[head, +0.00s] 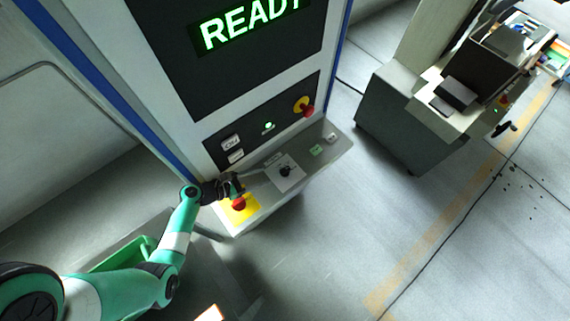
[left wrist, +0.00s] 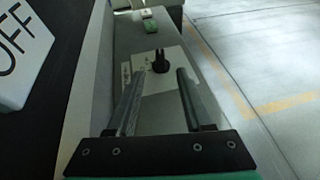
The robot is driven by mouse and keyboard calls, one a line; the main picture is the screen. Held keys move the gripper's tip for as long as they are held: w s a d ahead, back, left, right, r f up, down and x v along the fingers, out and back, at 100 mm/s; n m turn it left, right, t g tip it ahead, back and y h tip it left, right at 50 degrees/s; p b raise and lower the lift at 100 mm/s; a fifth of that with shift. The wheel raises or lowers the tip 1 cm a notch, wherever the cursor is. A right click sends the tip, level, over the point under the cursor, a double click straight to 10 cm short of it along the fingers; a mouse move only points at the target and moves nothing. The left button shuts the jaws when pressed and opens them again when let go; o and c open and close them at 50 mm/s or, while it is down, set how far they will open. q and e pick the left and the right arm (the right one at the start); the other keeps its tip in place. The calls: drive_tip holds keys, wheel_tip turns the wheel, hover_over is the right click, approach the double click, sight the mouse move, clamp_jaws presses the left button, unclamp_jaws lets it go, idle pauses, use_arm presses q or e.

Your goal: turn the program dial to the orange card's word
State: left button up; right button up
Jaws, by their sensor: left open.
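The program dial (head: 286,171) is a small black knob on a white plate on the machine's ledge. It also shows in the left wrist view (left wrist: 160,62), upright; its marks are too small to read. My left gripper (head: 238,184) is open and empty, left of the dial in the head view. In the left wrist view its two fingers (left wrist: 160,76) point toward the dial, which appears between and beyond their tips, apart from them. A bright card with an orange edge (head: 210,313) is cut off at the bottom of the head view; no word on it is readable. My right gripper is not seen.
A red button (head: 239,203) on a yellow plate sits by my left gripper. A red stop knob (head: 306,106) and a green button (head: 317,151) are farther right. A screen (head: 252,25) reads READY. The wrist view shows an OFF switch (left wrist: 20,50) close at left.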

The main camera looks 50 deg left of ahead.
sight(285, 169)
use_arm(q)
drive_tip(key=f+b, duration=0.1)
drive_tip(key=w+b, duration=0.1)
drive_tip(key=b, duration=0.1)
drive_tip(key=shift+w+d+f, duration=0.2)
drive_tip(key=shift+d+f, duration=0.05)
drive_tip(key=shift+f, duration=0.15)
drive_tip(key=b+x, duration=0.1)
drive_tip(key=x, duration=0.1)
drive_tip(key=b+x, duration=0.1)
drive_tip(key=x, duration=0.2)
drive_tip(key=r+x, duration=0.1)
drive_tip(key=x, duration=0.2)
drive_tip(key=shift+w+b, duration=0.4)
drive_tip(key=shift+w, duration=0.05)
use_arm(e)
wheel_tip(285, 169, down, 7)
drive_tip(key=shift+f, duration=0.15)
use_arm(q)
clamp_jaws()
